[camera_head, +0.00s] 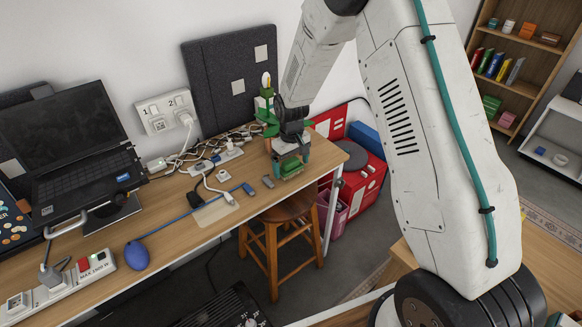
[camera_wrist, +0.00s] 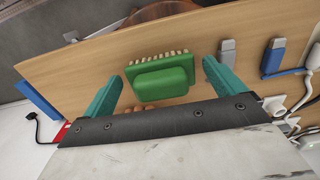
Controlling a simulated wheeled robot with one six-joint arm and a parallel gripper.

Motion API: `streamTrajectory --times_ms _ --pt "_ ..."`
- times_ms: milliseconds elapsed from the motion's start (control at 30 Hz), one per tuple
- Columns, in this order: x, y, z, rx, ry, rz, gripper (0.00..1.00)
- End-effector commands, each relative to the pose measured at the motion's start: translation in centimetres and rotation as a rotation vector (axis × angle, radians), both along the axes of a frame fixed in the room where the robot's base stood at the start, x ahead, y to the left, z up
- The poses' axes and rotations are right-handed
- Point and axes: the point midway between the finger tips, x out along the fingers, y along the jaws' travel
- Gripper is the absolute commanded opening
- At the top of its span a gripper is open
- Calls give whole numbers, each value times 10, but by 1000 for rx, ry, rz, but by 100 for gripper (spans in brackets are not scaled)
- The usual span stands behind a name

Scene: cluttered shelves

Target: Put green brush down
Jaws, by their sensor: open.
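The green brush (camera_wrist: 161,80) lies on the wooden desk, with pale bristles along its edge. It sits between the two teal fingers of my gripper (camera_wrist: 161,85) in the wrist view, with a gap on each side. My gripper is open. In the head view the brush (camera_head: 291,168) shows near the desk's right end, with my gripper (camera_head: 290,158) right above it. Whether the fingers reach the desk surface I cannot tell.
Grey (camera_wrist: 228,52) and blue (camera_wrist: 272,58) USB sticks lie beside the brush. Cables clutter the desk's back. A wooden stool (camera_head: 285,212) stands below the front edge.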

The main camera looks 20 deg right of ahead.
Motion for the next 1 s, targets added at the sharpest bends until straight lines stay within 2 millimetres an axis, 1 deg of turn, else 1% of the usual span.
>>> streamTrajectory --times_ms 33,200,400,533,767,867,967,1000 --pt "1 0 11 1 -5 0 95" --pt "2 0 49 1 -5 0 95" --pt "2 0 87 0 -3 0 95" --pt "2 0 101 0 -1 0 95" --pt "1 0 109 0 -1 -1 95" --pt "-7 -1 124 0 -7 -10 95" --pt "-27 -4 158 1 -21 -31 95" --pt "-39 -6 174 1 -26 -42 95"
